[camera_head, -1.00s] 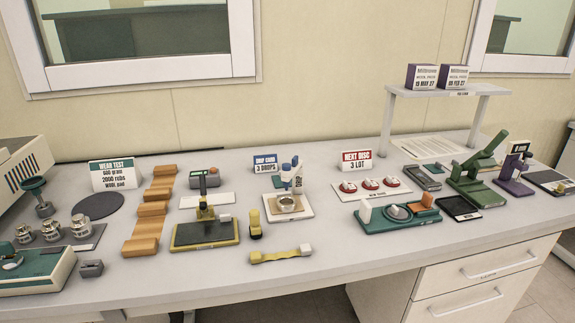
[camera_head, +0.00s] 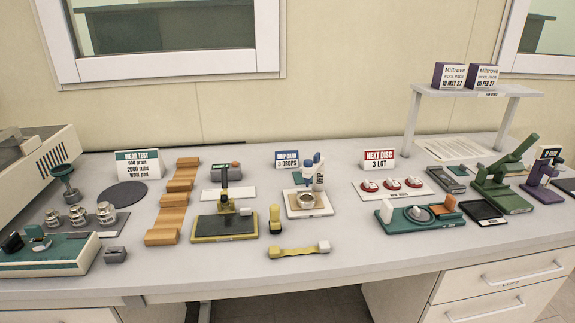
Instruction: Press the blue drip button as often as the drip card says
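The drip card (camera_head: 287,160) stands behind the drip stand and reads 3 DROPS under a blue heading. My gripper is not in view.
A yellow-framed dark plate (camera_head: 224,227) is left of the drip stand, and a small yellow piece (camera_head: 275,219) stands in front. A yellow bar (camera_head: 298,250) lies near the front edge. A red-headed card (camera_head: 378,160) stands to the right.

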